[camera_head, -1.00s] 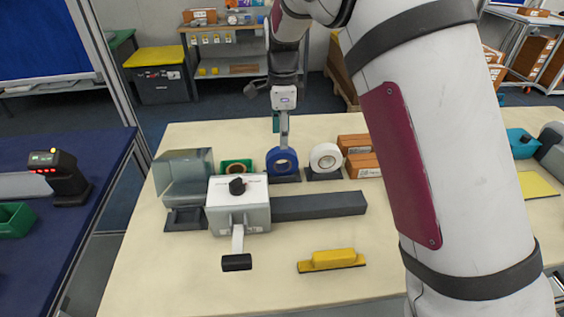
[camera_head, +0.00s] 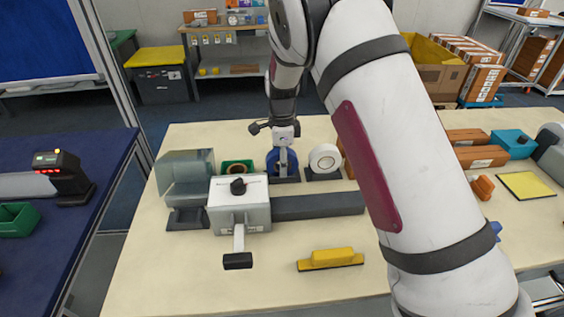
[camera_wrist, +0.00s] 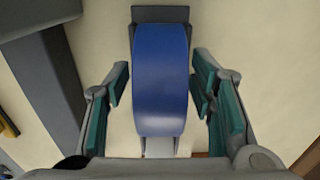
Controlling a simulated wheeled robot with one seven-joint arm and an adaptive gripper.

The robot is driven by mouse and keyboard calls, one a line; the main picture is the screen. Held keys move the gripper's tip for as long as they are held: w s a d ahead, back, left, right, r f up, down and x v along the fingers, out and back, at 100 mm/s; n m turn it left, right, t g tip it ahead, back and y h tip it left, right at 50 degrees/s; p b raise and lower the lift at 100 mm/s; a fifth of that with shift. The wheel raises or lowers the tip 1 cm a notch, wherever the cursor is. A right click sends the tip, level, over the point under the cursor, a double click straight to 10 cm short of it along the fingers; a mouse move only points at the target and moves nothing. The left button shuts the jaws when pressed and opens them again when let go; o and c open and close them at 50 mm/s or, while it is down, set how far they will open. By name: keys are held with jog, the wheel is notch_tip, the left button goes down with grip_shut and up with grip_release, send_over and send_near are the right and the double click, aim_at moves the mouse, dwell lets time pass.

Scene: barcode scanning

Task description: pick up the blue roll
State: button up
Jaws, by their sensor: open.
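The blue roll (camera_head: 273,161) stands upright in a dark holder on the cream table, between a green roll and a white roll. In the wrist view the blue roll (camera_wrist: 161,80) fills the middle, seen from above on its rim. My gripper (camera_head: 283,158) is down at the blue roll. In the wrist view my gripper (camera_wrist: 161,92) is open, with one green-padded finger on each side of the roll. Gaps show between the pads and the roll on both sides. The roll's lower part is partly hidden by my gripper in the head view.
The white roll (camera_head: 325,158) stands close on the right and the green roll (camera_head: 237,167) on the left. A grey-white machine (camera_head: 239,205) with a dark bar (camera_head: 318,206) lies in front. A yellow block (camera_head: 331,258) is nearer, with bare table around it.

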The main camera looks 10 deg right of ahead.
grip_shut()
jog(key=shift+r, duration=0.1)
